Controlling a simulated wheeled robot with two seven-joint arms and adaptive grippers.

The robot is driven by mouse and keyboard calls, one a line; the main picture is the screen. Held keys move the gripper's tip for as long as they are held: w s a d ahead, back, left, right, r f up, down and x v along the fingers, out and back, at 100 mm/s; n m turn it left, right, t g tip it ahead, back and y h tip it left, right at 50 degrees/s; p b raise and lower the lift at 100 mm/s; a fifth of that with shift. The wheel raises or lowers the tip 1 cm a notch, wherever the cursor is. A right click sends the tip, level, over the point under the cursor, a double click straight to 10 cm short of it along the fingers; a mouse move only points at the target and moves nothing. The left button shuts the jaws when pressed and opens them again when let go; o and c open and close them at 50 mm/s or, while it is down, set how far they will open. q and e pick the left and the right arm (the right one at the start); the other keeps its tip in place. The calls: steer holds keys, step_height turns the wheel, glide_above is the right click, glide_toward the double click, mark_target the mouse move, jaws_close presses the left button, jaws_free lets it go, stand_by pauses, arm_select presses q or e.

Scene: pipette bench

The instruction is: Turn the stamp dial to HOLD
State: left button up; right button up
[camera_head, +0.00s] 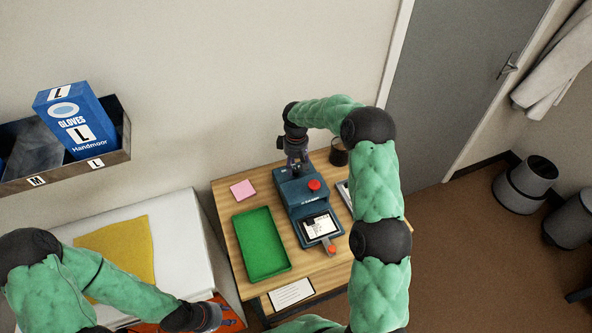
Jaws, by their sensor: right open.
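The blue-grey stamp machine (296,192) stands on the wooden table, with a red round knob (314,185) on its top and a white paper slip (320,226) on its front part. A red-tipped part (332,250) sticks out at its front. My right gripper (296,164) is open and points down at the back end of the machine; it hides that part, and I cannot tell whether it touches. I cannot make out a dial or a HOLD mark. My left gripper (219,316) is low at the bottom edge, over an orange item (232,318); its jaws are too unclear to tell.
A green tray (262,244) and pink notes (243,189) lie left of the machine. A dark cup (339,154) stands behind it to the right, close to my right arm. A white card (291,293) sits at the table's front. A yellow cloth (122,248) lies on the white surface.

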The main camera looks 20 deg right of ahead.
steer(key=shift+f, duration=1.15)
jaws_close()
steer(key=shift+m, duration=0.3)
steer(key=m, duration=0.3)
steer(key=shift+b, duration=0.35)
steer(key=shift+m, duration=2.1)
